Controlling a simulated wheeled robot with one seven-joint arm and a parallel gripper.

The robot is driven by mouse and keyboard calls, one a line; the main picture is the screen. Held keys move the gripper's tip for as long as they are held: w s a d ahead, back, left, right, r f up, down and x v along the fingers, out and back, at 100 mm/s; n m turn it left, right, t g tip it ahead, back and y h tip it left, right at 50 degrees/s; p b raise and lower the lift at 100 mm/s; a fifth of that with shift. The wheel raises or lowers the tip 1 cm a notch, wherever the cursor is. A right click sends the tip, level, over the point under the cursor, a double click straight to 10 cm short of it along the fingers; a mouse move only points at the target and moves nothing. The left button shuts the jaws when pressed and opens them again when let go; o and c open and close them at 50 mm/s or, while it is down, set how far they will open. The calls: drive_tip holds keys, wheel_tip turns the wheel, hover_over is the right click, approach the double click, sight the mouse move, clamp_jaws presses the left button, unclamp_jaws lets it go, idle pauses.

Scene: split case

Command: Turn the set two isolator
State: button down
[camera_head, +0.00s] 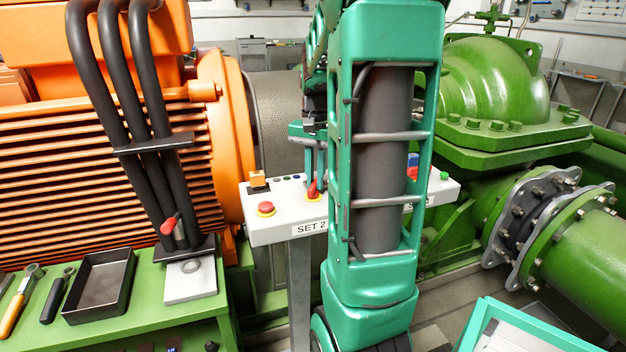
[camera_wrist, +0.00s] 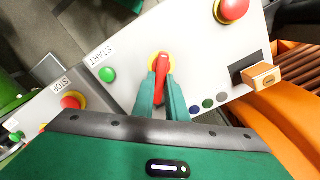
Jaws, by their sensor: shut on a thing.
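The set two isolator is a red handle on a yellow round plate (camera_wrist: 150,60). It sits on a pale control box labelled SET 2 (camera_head: 262,229). In the wrist view the red handle (camera_wrist: 161,76) lies between the two green fingers of my gripper (camera_wrist: 162,88), which are shut on it. In the head view the handle (camera_head: 312,188) shows just below my gripper (camera_head: 311,172), partly hidden by my arm. The handle points roughly along the fingers in the wrist view.
A red emergency button (camera_head: 266,208) and an orange block (camera_head: 257,179) are on the box. A green START button (camera_wrist: 107,75) and a red STOP button (camera_wrist: 72,101) are close by. An orange motor (camera_head: 215,130) stands left, a green pump (camera_head: 490,85) right. A green bench (camera_head: 145,322) holds tools.

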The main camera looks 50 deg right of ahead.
drive_tip(key=n, duration=0.2)
drive_tip(key=w+n, duration=0.1)
drive_tip(key=n, duration=0.1)
drive_tip(key=shift+w+a+r, duration=0.1)
drive_tip(key=shift+a+r, duration=0.05)
drive_tip(key=shift+w+a+n, duration=0.1)
drive_tip(key=shift+n, duration=0.8)
drive_tip(key=shift+w+a+n, duration=0.1)
drive_tip(key=shift+n, duration=0.8)
drive_tip(key=c, duration=1.8)
unclamp_jaws()
drive_tip(key=shift+o, duration=0.2)
drive_tip(key=shift+s, duration=0.1)
wheel_tip(320, 180, up, 10)
drive_tip(key=shift+r, duration=0.25)
